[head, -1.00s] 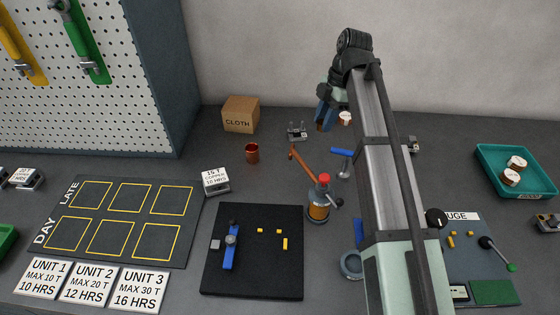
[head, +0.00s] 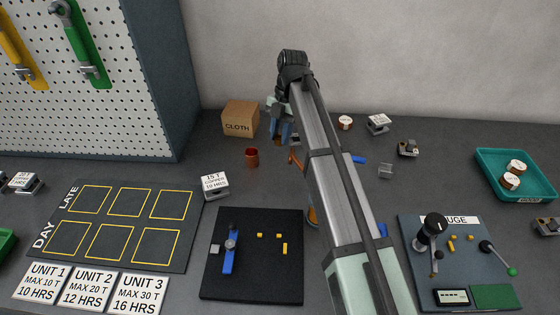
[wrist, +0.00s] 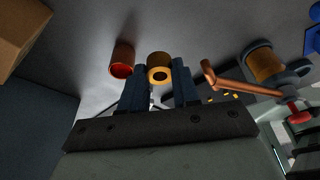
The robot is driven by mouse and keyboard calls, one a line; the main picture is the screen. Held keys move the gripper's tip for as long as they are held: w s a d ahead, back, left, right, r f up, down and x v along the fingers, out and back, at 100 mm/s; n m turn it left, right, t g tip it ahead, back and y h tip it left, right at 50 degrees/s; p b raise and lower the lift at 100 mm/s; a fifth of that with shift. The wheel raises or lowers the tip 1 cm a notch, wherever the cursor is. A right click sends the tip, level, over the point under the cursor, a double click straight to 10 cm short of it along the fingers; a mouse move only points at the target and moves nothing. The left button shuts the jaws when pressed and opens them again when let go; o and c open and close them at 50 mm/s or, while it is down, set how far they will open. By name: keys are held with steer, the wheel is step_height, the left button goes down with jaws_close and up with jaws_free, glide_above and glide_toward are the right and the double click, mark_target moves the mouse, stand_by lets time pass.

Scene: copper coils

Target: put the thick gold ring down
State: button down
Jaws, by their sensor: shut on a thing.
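The thick gold ring (wrist: 159,75) sits between the two fingers of my gripper (wrist: 160,88) in the wrist view, its round hole facing the camera. My gripper is shut on it. In the head view my gripper (head: 281,132) hangs at the back of the table, right of the cloth box, and a brown bit of the ring shows at its tips. I cannot tell the exact height of the ring above the table.
A copper cup (head: 252,158) stands left of my gripper, with the cloth box (head: 240,118) behind it. My arm hides part of the table.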

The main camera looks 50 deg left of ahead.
mark_target(279, 166)
steer(key=shift+f, duration=4.65)
steer(key=shift+f, duration=0.1)
steer(key=c, duration=0.8)
jaws_free()
steer(key=v, duration=1.2)
